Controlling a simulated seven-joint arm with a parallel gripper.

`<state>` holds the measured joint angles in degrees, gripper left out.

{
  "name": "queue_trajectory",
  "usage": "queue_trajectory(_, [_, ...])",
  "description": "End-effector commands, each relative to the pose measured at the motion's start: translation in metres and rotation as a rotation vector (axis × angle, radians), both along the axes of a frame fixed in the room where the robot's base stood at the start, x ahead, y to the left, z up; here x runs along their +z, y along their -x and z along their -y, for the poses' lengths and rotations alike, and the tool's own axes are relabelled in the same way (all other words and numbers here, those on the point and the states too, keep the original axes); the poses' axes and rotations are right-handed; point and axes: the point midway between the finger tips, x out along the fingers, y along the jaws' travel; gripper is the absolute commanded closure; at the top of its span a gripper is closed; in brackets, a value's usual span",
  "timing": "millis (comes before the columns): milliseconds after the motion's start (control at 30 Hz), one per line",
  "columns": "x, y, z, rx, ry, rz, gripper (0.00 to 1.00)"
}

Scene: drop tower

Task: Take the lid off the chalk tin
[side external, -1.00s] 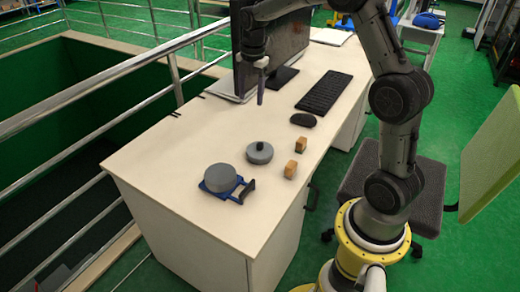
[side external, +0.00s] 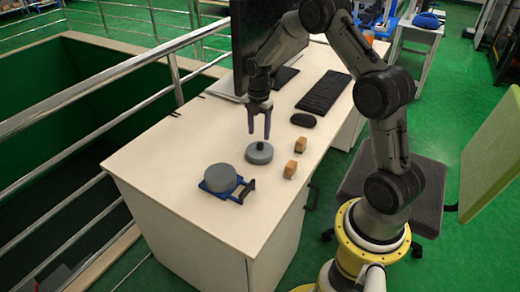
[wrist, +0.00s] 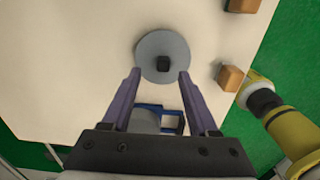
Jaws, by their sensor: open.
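A low, round grey tin (side external: 260,155) stands on the white desk, with a dark knob (side external: 260,145) at the centre of its top. I cannot make out a seam between lid and tin. In the wrist view the grey disc (wrist: 150,48) and its dark knob (wrist: 163,63) lie just beyond the fingertips. My gripper (side external: 259,135) points down just above the knob, with its two purple-grey fingers apart and nothing between them. In the wrist view the open fingertips (wrist: 160,73) lie to either side of the knob's line.
A grey cylinder (side external: 219,177) sits on a blue holder (side external: 207,187) with a dark handle, nearer the desk's front. Two small wooden blocks (side external: 290,168) (side external: 301,145) stand to the right. A mouse (side external: 303,120), keyboard (side external: 323,93) and monitor are farther back. The desk's left front is clear.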

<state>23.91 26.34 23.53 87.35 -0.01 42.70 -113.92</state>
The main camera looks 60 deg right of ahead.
Motion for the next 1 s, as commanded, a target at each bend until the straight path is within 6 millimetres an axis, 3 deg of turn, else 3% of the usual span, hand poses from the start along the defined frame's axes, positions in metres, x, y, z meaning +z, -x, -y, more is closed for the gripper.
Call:
queue_trajectory(233, [-0.035, 0.006, -0.002, 0.000, -0.002, -0.004, 0.40])
queue_trajectory(567, [-0.041, 0.005, -0.001, 0.000, 0.000, -0.001, 0.40])
queue_trajectory(900, [-0.041, 0.005, -0.001, 0.000, 0.000, -0.001, 0.99])
queue_trajectory(1000, [-0.041, 0.005, -0.001, 0.000, 0.000, -0.001, 1.00])
